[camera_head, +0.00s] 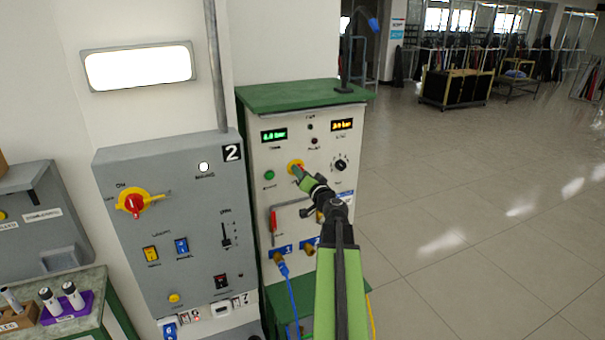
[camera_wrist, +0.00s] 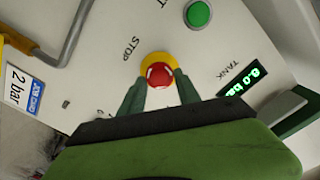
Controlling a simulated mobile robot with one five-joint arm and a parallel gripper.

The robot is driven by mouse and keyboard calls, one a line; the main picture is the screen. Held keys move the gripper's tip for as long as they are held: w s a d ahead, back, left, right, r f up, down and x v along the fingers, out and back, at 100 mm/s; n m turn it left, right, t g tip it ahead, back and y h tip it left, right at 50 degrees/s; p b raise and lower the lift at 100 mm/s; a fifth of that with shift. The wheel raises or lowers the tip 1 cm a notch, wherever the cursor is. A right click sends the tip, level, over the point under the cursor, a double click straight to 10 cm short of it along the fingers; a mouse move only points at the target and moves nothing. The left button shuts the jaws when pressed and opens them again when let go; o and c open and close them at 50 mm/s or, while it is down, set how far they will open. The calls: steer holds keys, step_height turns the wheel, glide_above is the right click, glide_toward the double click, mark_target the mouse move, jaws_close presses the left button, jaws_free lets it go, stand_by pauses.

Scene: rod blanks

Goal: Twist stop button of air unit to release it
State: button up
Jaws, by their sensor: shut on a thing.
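The air unit (camera_head: 320,122) is a white cabinet with a green top, standing right of a grey panel. Its red stop button (camera_wrist: 159,75) sits on a yellow collar under the word STOP in the wrist view. In the head view the yellow collar (camera_head: 295,165) shows, with my gripper partly covering the button. My gripper (camera_wrist: 160,84) has its two dark green fingers on either side of the red button, shut on it. In the head view my gripper (camera_head: 301,176) reaches the panel from the lower right.
A green button (camera_wrist: 198,13) and a green TANK display (camera_wrist: 245,80) are close to the stop button. A grey pipe handle (camera_wrist: 72,35) stands out from the panel. The grey panel (camera_head: 185,215) marked 2 is left. Open floor (camera_head: 450,220) lies to the right.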

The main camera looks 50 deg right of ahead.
steer(key=shift+c, duration=1.1)
steer(key=shift+w+d, duration=0.1)
steer(key=shift+d, duration=0.25)
jaws_close()
steer(key=shift+a, duration=0.35)
steer(key=shift+m, duration=3.8)
